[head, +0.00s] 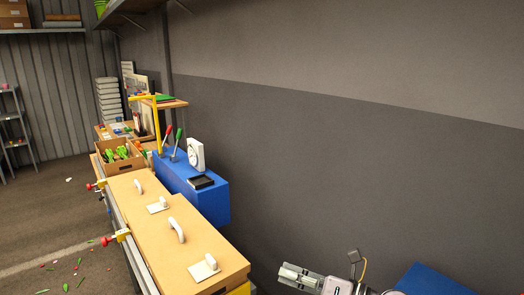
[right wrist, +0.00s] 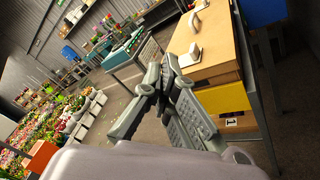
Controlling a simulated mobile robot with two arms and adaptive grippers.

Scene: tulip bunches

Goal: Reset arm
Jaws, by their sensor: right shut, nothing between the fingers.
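My right gripper (head: 300,276) shows at the bottom of the head view, in front of the dark grey wall and right of the bench. In the right wrist view its grey fingers (right wrist: 160,82) are closed with nothing held between them. My left gripper is in neither view. Tulip bunches (right wrist: 60,112) in several colours stand in rows at the left of the right wrist view, well away from the gripper.
A bench with wooden lids (head: 165,222) and white handles runs along the wall. A blue box (head: 205,195) carries a white clock (head: 196,154). A wooden crate (head: 122,167) with green items stands behind. Scraps litter the floor.

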